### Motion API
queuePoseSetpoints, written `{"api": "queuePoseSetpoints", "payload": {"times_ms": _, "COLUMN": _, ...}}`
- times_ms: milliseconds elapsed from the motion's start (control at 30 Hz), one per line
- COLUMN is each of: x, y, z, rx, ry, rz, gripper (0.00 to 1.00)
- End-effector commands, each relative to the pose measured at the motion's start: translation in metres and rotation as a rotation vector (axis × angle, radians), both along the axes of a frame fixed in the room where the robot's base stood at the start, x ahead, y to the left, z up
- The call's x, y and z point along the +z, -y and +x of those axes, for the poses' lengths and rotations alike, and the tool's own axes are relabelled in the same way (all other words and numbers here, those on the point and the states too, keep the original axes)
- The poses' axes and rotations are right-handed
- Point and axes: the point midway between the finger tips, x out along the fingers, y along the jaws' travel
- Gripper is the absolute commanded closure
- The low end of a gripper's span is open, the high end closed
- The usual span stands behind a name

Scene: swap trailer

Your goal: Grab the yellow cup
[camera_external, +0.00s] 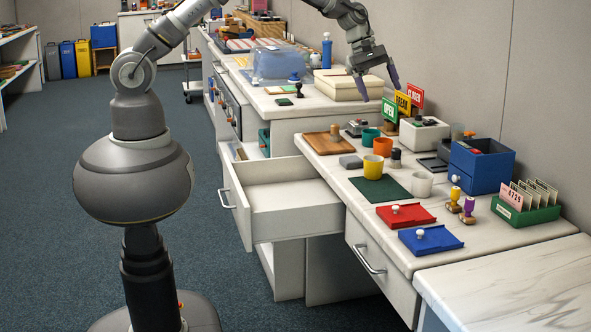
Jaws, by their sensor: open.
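The yellow cup (373,167) stands upright on the white counter, at the back edge of a dark green mat (380,189). An orange cup (382,147) and a green cup (370,137) stand just behind it, and a white cup (422,184) stands to its right. My gripper (378,92) hangs open and empty above the counter, well above and behind the yellow cup. Its fingers point down, and nothing is between them.
A stamp (395,158) stands right of the yellow cup. Small OPEN, BREAK and CLOSED signs (403,103) rise near my gripper. A blue box (481,165) and red (406,216) and blue (430,239) trays lie to the right and front. An open drawer (290,195) juts out left.

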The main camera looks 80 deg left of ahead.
Motion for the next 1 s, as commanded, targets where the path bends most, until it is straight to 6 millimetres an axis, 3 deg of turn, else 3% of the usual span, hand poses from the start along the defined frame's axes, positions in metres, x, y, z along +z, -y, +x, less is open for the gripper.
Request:
{"api": "queuePoseSetpoints", "payload": {"times_ms": 33, "x": -0.047, "y": 0.005, "z": -0.004, "rx": 0.071, "ry": -0.095, "rz": -0.039, "gripper": 0.09}}
{"api": "queuePoseSetpoints", "payload": {"times_ms": 100, "x": -0.091, "y": 0.009, "z": -0.010, "rx": 0.165, "ry": -0.197, "rz": -0.084, "gripper": 0.09}}
{"api": "queuePoseSetpoints", "payload": {"times_ms": 200, "x": -0.131, "y": 0.013, "z": -0.018, "rx": 0.252, "ry": -0.290, "rz": -0.119, "gripper": 0.09}}
{"api": "queuePoseSetpoints", "payload": {"times_ms": 800, "x": -0.217, "y": 0.040, "z": -0.020, "rx": 0.291, "ry": -0.331, "rz": -0.132, "gripper": 0.09}}
{"api": "queuePoseSetpoints", "payload": {"times_ms": 1000, "x": -0.219, "y": 0.042, "z": -0.019, "rx": 0.291, "ry": -0.329, "rz": -0.133, "gripper": 0.09}}
